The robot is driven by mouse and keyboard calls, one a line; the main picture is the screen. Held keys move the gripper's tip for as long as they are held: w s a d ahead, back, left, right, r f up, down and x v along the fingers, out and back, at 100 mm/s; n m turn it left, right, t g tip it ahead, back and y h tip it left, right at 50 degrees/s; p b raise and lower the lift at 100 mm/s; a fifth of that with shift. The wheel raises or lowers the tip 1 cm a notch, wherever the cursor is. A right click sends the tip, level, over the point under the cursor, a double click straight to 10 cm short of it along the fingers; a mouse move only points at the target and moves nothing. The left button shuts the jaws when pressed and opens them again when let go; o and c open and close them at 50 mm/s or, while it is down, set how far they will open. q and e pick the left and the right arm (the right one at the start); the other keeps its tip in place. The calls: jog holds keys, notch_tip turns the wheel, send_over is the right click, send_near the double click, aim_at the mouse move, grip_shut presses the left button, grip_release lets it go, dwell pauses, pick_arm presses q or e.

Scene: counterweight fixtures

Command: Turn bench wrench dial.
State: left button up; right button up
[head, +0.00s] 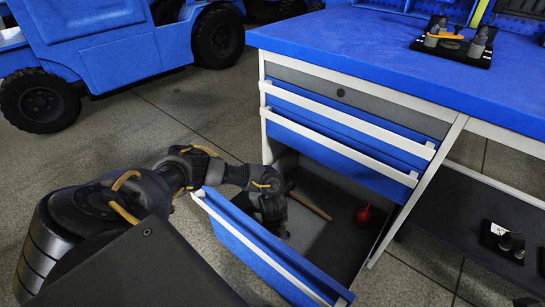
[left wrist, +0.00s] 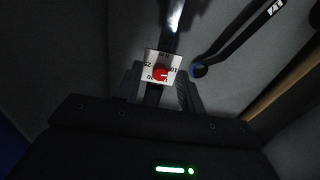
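The bench wrench dial is a red knob (left wrist: 160,73) on a white plate with printed numbers, seen in the left wrist view. It sits on a dark shaft with a shiny end above it. My left gripper (left wrist: 159,92) has its two fingers apart, one on each side of the plate and shaft. Whether they touch it is hard to tell. In the head view my left gripper (head: 271,212) reaches down into the open lower drawer (head: 262,250), and the dial is hidden there. My right gripper does not show.
The drawer also holds a wooden-handled tool (head: 311,206) and a red object (head: 363,214). Shut blue drawers (head: 340,145) and the blue bench top (head: 350,45) are above. A dark fixture (head: 455,42) stands on the top. A blue vehicle (head: 110,45) is behind left.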

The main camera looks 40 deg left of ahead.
pick_arm(q)
grip_shut()
